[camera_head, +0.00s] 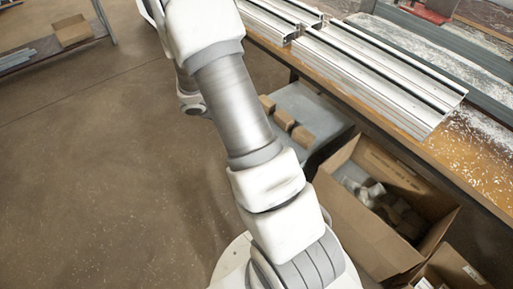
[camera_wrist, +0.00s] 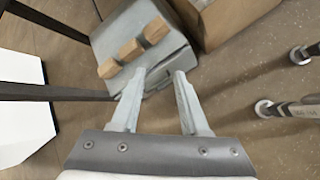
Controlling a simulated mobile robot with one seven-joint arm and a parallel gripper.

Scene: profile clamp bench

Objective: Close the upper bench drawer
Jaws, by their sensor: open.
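A grey box-like body (camera_head: 318,105) with three wooden blocks (camera_head: 285,120) on it stands out from under the bench's near side, partly hidden by my arm. It also shows in the wrist view (camera_wrist: 112,28), with the blocks (camera_wrist: 133,48) in a row. I cannot tell whether it is the upper drawer; no drawer front or handle is clearly seen. My gripper (camera_wrist: 160,82) is open and empty, its two fingers pointing toward the near edge of the grey body. I cannot tell whether they touch it. The gripper does not show in the head view.
The bench (camera_head: 455,160) carries long metal profiles (camera_head: 360,75) and pale shavings. An open cardboard box (camera_head: 365,225) with whitish pieces stands below it, beside the grey body. Dark metal legs (camera_wrist: 45,92) show at left in the wrist view.

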